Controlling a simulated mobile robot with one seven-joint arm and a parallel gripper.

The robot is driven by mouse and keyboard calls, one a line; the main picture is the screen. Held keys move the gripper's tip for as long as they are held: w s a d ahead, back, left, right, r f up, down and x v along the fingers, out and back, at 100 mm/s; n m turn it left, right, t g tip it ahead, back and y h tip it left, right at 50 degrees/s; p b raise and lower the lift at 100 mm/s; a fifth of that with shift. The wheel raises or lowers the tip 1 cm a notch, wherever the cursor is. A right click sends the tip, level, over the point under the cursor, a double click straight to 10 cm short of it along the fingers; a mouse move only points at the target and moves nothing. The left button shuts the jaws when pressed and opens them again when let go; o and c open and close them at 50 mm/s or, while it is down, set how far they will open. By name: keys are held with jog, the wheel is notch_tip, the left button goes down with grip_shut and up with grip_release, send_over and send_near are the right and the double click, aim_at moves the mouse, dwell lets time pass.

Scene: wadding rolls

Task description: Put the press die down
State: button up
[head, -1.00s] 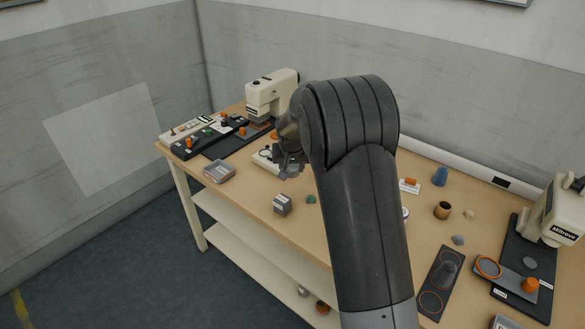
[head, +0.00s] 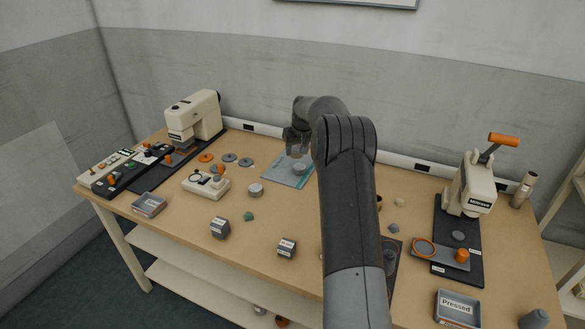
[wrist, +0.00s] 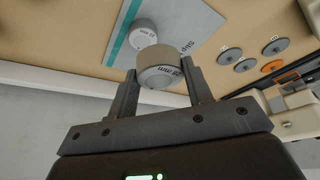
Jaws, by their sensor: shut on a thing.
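My gripper (wrist: 160,85) is shut on a short round press die (wrist: 160,70) with a tan side and a grey face bearing a partly readable "mm" label. A similar round piece (wrist: 143,34) rests on a grey sheet with a teal stripe (wrist: 190,18), just beyond the held die. In the head view my gripper (head: 297,150) is over the same sheet (head: 277,172) near the back of the table. A grey round piece (head: 299,169) shows just below the fingers there; I cannot tell which of the two it is. The gap beneath the held die is unclear.
Grey and orange discs (head: 229,157) lie left of the sheet. A cream device (head: 206,185) and a small round piece (head: 256,190) stand in front of it. A cream press (head: 195,115) is at left, a lever press (head: 470,185) at right. Bare table lies around the sheet.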

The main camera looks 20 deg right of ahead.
jog(key=d, duration=0.4)
send_over(279, 168)
jog(key=s, duration=0.2)
notch_tip(279, 168, down, 7)
jog(key=shift+w+r, duration=0.15)
jog(key=shift+r, duration=0.05)
jog(key=shift+f, duration=2.1)
jog(key=shift+f, duration=0.15)
jog(key=o, duration=1.2)
